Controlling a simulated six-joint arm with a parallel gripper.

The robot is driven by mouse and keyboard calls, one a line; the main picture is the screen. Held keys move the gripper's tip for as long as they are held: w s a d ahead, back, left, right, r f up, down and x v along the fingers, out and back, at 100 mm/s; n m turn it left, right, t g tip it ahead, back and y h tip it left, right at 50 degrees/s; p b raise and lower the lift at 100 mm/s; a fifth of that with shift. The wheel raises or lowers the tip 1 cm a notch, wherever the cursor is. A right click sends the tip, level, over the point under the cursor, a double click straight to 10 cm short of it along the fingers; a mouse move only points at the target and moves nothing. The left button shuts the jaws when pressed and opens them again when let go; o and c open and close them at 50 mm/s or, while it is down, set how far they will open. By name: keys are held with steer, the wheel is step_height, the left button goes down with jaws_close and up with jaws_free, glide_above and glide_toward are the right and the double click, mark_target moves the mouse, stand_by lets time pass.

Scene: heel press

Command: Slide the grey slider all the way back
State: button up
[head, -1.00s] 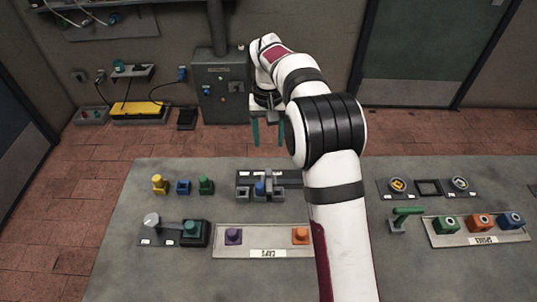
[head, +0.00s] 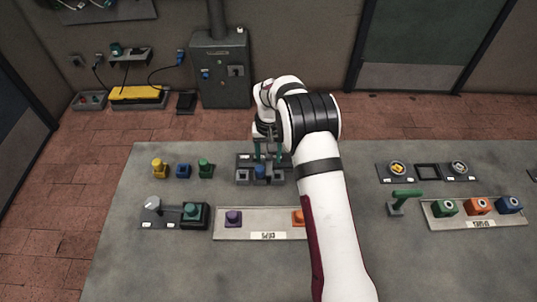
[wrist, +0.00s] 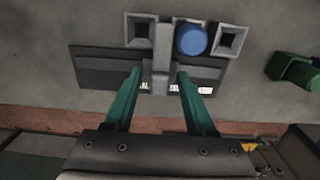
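The grey slider (wrist: 161,50) is a pale upright bar at the middle of a dark plate (wrist: 100,70) in the wrist view. My gripper (wrist: 160,72) is open, with one green finger on each side of the slider and a visible gap to it on both sides. In the head view my gripper (head: 268,157) is low over the back of the slider's plate (head: 243,160). The slider is partly hidden there by the fingers and arm.
Two grey square sockets (wrist: 140,32) (wrist: 230,40) and a round blue cap (wrist: 191,39) sit beside the slider. A green lever (head: 403,197) stands to the right. A caps tray (head: 262,222) lies in front.

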jaws_close()
stand_by(1.2)
